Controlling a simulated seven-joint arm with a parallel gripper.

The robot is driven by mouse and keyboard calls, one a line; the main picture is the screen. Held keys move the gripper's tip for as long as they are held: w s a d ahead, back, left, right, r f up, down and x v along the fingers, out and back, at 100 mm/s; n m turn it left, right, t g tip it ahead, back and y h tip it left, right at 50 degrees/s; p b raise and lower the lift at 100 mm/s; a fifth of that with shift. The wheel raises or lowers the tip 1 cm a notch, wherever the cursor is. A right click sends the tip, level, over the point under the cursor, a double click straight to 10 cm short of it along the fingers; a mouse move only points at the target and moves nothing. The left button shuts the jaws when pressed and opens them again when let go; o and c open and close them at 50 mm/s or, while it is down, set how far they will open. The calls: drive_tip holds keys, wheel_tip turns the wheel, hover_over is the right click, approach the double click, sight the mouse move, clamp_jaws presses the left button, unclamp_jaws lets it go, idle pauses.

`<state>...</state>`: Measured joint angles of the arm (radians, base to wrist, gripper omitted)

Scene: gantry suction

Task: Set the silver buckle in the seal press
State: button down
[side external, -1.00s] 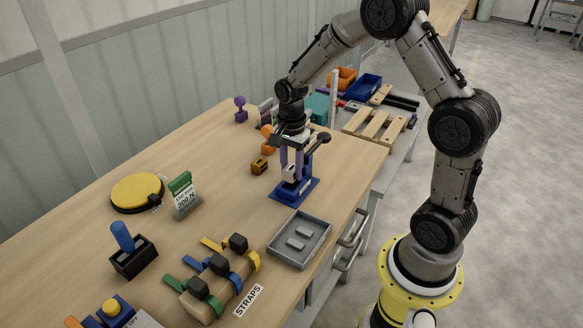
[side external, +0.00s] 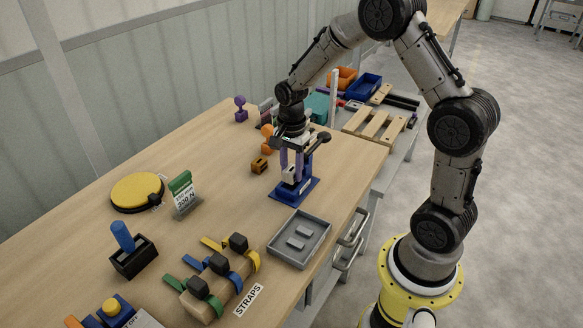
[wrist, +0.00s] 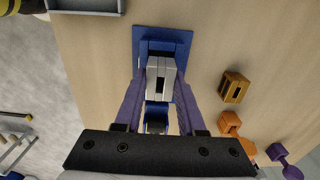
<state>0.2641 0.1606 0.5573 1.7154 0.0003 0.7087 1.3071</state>
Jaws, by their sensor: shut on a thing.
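The silver buckle (wrist: 159,76) is a pale grey block with a dark slot, held between the purple fingers of my gripper (wrist: 160,88) in the wrist view. In the side view the buckle (side external: 289,174) shows at the fingertips of my gripper (side external: 290,172). The seal press (side external: 300,190) is blue with a flat base plate. It also shows in the wrist view (wrist: 178,36), behind the buckle. The buckle is at the press, over its base; the fingers hide whether it touches the seat.
A grey tray (side external: 324,222) with small grey pieces stands in front of the press. An orange-brown slotted block (side external: 259,165) lies to its left, with orange pieces behind. A strap holder (side external: 200,303) and a yellow round pad (side external: 137,191) stand further left.

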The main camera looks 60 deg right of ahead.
drive_tip(key=shift+f, duration=1)
drive_tip(key=shift+c, duration=2.1)
unclamp_jaws()
wheel_tip(320, 180, up, 14)
drive_tip(key=s+a+r+n+t, duration=0.45)
drive_tip(key=s+a+r, duration=0.35)
drive_tip(key=s+r, duration=0.3)
drive_tip(key=s+a+f+n+t, duration=0.1)
drive_tip(key=s+f+n, duration=0.3)
drive_tip(key=s+n, duration=0.5)
drive_tip(key=a+n, duration=0.1)
drive_tip(key=n, duration=0.3)
drive_tip(key=shift+s, duration=0.3)
